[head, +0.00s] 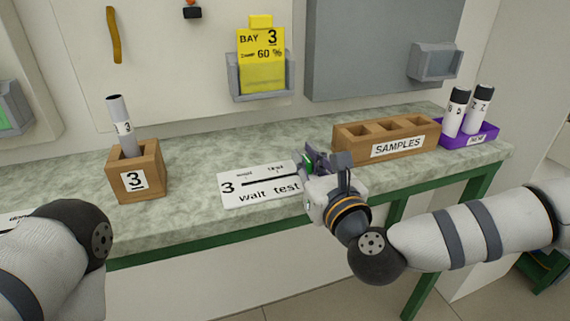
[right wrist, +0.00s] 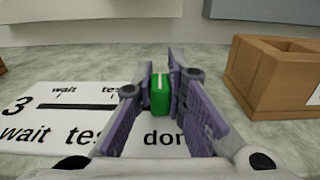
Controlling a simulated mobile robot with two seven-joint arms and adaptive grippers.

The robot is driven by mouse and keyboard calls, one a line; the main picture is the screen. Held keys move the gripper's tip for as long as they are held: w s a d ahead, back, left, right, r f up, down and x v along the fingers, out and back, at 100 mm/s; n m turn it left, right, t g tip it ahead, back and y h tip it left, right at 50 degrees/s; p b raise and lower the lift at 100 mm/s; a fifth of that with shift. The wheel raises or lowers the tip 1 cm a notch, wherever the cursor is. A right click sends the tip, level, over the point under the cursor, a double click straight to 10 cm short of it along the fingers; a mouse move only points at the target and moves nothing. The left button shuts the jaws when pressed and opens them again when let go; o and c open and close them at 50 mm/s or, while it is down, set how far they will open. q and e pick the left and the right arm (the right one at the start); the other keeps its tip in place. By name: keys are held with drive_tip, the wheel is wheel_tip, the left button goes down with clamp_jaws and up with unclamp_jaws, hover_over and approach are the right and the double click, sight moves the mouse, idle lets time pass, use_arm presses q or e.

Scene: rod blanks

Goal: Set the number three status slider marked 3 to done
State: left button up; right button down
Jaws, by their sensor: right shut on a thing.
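The status slider plate marked 3 (head: 235,192) lies flat on the bench, white with a dark slot and the words wait and test. It also shows in the right wrist view (right wrist: 70,122), where part of the word done is visible between my fingers. The slider's green knob (right wrist: 160,98) stands between the fingertips, behind the word done and well to the right of test. My right gripper (head: 318,163) is over the plate's right end and shut on the knob. Its fingers hide the slot's right part. My left gripper is out of view.
A wooden block marked 3 (head: 120,185) holds one tube (head: 120,125) at left. A wooden SAMPLES rack (head: 350,145) and a purple tray (head: 487,132) with two tubes stand at right. A yellow BAY 3 card (head: 262,45) sits in a wall holder.

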drive_tip(key=shift+w+d, duration=0.25)
drive_tip(key=shift+d, duration=0.4)
drive_tip(key=c, duration=1.6)
unclamp_jaws()
drive_tip(key=shift+d, duration=0.15)
drive_tip(key=shift+s, duration=0.2)
drive_tip(key=v, duration=1.1)
drive_tip(key=shift+s, duration=0.3)
drive_tip(key=shift+d, duration=0.1)
